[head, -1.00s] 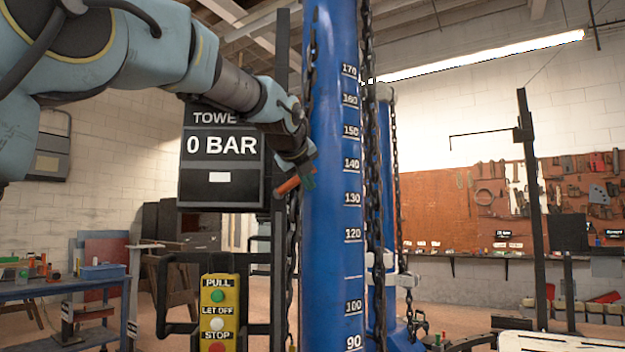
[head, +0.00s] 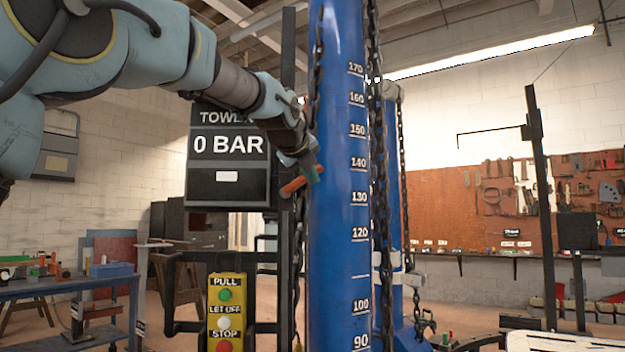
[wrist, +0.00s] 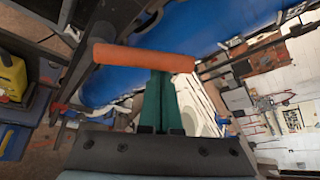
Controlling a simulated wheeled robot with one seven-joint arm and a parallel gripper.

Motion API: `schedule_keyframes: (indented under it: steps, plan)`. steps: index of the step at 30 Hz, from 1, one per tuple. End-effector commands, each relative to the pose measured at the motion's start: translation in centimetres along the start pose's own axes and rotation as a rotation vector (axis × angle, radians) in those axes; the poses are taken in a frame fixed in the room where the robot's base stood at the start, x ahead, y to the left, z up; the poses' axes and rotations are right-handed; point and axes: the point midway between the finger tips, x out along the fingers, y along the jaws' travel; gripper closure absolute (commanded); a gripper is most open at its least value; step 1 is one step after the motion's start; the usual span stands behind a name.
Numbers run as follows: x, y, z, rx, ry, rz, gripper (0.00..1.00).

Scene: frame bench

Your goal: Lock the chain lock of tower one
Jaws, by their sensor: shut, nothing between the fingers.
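The blue tower (head: 338,250) stands upright in the middle of the head view, with a scale on its face and dark chains beside it. An orange handle (head: 294,186), apparently the chain lock's, sits at the tower's left side by the left chain (head: 297,240). In the wrist view the orange handle (wrist: 145,57) lies across the picture. My gripper (head: 312,172) is at the handle's right end in the head view. In the wrist view its green fingers (wrist: 160,85) are shut and empty, their tips against or just behind the handle; contact is unclear.
A display board (head: 228,150) reading 0 BAR hangs left of the tower. A yellow button box (head: 226,310) stands below it. A second blue tower (head: 394,220) stands behind. A dark post (head: 540,200) is at right, a blue workbench (head: 60,290) at left.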

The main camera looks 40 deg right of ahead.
Motion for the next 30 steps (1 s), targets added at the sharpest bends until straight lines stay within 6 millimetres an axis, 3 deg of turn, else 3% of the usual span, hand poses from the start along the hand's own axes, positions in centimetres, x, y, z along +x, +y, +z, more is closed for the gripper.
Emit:
schedule_keyframes:
  steps: [17, 30]
  plan:
    - [-0.5, 0.1, 0.9, -0.123, -0.005, -0.071, 1.00]
    - [-1.4, 1.1, 2.7, -0.439, -0.007, -0.259, 1.00]
